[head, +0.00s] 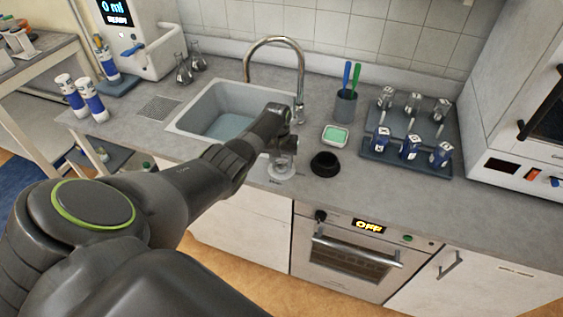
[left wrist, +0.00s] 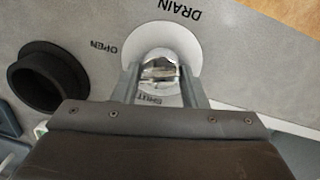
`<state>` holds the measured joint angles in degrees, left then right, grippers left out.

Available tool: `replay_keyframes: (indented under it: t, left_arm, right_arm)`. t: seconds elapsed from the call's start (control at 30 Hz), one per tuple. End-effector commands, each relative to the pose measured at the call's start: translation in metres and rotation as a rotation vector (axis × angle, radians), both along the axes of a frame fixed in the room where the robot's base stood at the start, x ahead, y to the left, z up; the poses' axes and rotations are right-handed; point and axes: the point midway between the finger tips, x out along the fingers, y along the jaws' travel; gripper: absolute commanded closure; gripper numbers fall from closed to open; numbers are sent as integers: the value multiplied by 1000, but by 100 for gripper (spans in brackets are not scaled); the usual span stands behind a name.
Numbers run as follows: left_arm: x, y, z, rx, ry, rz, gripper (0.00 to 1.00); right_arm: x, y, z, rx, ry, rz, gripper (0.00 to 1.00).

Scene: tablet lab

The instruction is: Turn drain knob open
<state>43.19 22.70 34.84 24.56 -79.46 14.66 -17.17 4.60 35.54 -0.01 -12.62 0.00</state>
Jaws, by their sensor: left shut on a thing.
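The drain knob (left wrist: 160,66) is shiny metal on a pale round plate (left wrist: 190,40) in the counter, with the printed words DRAIN, OPEN and SHUT around it in the left wrist view. My left gripper (left wrist: 159,76) points down over it, its two fingers shut on the knob from either side. In the head view the plate (head: 281,170) shows beneath my left gripper (head: 284,151), in front of the sink (head: 185,125). Which mark the knob points to is hard to tell. My right gripper is not in view.
A black round hollow piece (head: 325,164) stands just right of the knob, with a green sponge in a dish (head: 335,135) behind it. A faucet (head: 300,75) rises behind the sink. A cup with brushes (head: 346,105) and a rack of bottles (head: 405,165) stand farther right.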

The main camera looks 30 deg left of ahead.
Motion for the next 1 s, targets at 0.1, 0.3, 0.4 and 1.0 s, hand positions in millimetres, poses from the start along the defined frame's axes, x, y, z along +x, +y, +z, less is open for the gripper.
replay_keyframes:
  t: [0.1,0.3,0.4,1.0]
  left_arm:
    - [-1,0,-2,0,3,-98,84]
    - [0,0,-1,0,2,-245,84]
    - [0,0,-1,0,2,-301,84]
    - [0,0,0,0,2,-414,84]
  right_arm:
    - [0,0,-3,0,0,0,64]
    - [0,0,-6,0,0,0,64]
    - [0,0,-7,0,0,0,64]
    - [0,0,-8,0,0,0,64]
